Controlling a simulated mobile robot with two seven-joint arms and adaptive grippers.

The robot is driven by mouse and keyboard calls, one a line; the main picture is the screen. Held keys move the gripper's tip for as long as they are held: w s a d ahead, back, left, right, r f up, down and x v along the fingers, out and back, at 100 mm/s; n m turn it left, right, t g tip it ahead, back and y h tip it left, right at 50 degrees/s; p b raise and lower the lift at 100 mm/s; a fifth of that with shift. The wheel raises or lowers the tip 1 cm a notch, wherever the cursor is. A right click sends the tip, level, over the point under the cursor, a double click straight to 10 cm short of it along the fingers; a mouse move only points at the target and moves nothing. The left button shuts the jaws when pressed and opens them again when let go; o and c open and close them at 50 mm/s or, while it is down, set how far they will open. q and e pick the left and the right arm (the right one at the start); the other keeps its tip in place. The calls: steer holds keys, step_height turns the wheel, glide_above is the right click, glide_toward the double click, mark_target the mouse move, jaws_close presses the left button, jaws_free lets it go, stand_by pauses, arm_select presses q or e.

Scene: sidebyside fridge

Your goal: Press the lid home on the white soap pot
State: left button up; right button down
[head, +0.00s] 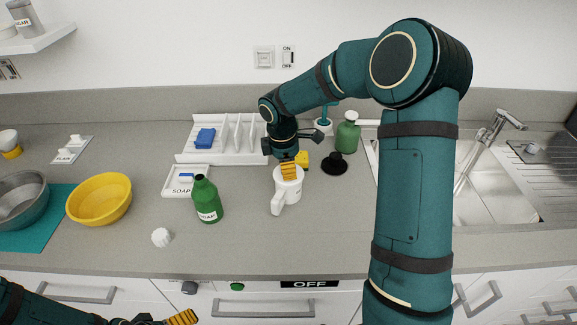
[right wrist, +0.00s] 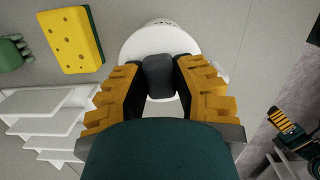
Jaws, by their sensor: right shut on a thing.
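The white soap pot (head: 287,190) stands on the grey counter, with a handle or spout on its near left side. My right gripper (head: 289,170) is directly over it, pointing down. In the right wrist view its yellow-padded fingers (right wrist: 160,78) are closed on a dark grey knob (right wrist: 158,72). A round white top (right wrist: 150,42) shows below the knob, with part of a dark label at its far edge. I cannot tell lid from pot there, or whether there is a gap. My left gripper (head: 165,320) is low at the bottom edge, away from the pot, mostly cut off.
A yellow sponge (right wrist: 70,40) lies close beside the pot. A black piece (head: 334,163), a green bottle (head: 347,137), a green soap bottle (head: 207,200), and a white rack (head: 222,155) stand around. The sink (head: 500,185) is right. Counter in front of the pot is clear.

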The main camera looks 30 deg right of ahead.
steer(key=shift+f, duration=0.1)
steer(key=c, duration=0.7)
jaws_free()
steer(key=r, duration=0.4)
steer(key=a+r, duration=0.1)
steer(key=r, duration=0.7)
steer(key=shift+w+a, duration=0.2)
steer(key=shift+w, duration=0.1)
